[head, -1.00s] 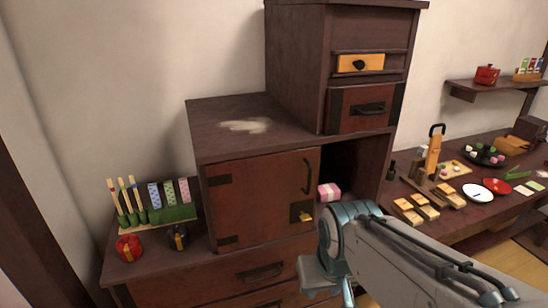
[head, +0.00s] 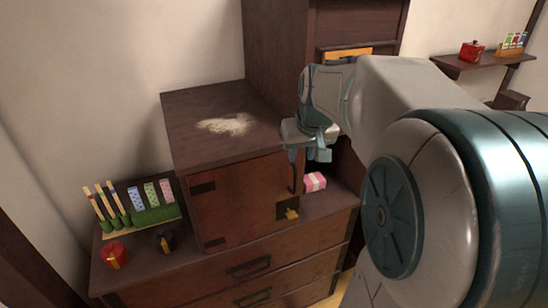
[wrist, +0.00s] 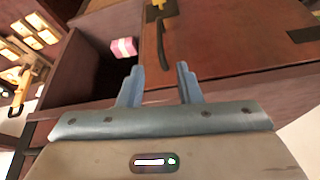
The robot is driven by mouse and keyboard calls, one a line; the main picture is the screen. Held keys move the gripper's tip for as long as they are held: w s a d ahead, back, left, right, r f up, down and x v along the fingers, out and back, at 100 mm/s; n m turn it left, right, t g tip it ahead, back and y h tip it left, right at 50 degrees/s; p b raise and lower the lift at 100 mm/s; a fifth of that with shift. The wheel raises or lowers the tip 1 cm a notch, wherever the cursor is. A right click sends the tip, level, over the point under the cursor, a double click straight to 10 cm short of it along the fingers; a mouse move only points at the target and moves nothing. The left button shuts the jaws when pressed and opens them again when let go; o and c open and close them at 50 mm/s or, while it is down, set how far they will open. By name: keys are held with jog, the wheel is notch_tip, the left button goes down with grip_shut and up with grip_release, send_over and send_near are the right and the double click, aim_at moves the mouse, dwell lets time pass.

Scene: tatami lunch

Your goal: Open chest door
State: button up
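The chest door (head: 235,203) is a reddish-brown panel with dark metal corner fittings and looks shut. It also fills the upper right of the wrist view (wrist: 230,35). Its dark curved handle (wrist: 162,45) is on the edge beside the open compartment; in the head view it is mostly hidden by my fingers. A yellow key or latch (head: 292,213) sits on the dark plate below the handle. My gripper (wrist: 160,72) is open and empty, pointing down at the handle. In the wrist view the handle lines up between the fingertips; I cannot tell whether they touch it.
A pink wrapped box (head: 315,182) sits in the open compartment right of the door. Drawers (head: 225,275) lie below. A red pot (head: 115,255), a dark pot (head: 163,240) and a green stand (head: 155,215) are at left. The chest top (head: 190,105) is clear except for a pale patch.

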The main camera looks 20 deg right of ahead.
aim_at(296, 174)
jog(key=x, duration=1.3)
jog(key=shift+s+p, duration=0.15)
jog(key=shift+p, duration=0.25)
grip_shut()
